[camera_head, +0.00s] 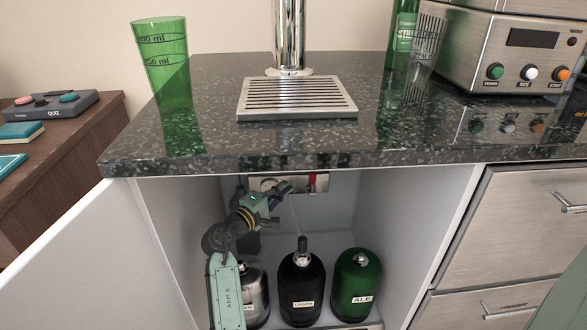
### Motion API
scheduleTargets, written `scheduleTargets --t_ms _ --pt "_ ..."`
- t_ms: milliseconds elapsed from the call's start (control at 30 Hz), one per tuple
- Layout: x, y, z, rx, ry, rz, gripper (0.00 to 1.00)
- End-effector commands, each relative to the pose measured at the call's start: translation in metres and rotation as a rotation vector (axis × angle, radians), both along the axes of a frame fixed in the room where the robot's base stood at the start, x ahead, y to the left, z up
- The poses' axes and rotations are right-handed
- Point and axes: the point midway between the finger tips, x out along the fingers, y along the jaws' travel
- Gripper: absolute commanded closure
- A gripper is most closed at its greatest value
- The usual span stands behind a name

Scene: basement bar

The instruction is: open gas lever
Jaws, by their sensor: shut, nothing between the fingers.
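The gas lever (312,180) is a small red handle pointing up on a pale panel (322,187) at the back of the open cabinet, under the counter. My gripper (288,187) is inside the cabinet, just left of the lever and in front of the panel. Its fingers are shut and empty. A gap shows between the fingertips and the lever in the picture, but I cannot tell the depth between them. A round gauge (267,184) sits on the panel's left part, partly hidden by my gripper.
A silver bottle (257,290), a black lager bottle (302,290) and a green ale bottle (354,285) stand below on the cabinet floor. A thin hose rises from the black one. The cabinet's right wall (405,225) and the counter's edge (300,163) bound the space.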

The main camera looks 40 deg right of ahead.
Motion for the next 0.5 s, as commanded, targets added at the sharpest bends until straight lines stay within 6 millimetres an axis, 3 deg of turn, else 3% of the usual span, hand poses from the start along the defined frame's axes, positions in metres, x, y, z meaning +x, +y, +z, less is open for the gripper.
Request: scheduleTargets --t_ms 333,500 --pt "0.001 -0.003 0.0 0.0 -0.001 -0.001 1.0" --pt "0.006 -0.022 0.001 0.001 -0.002 -0.003 1.0"
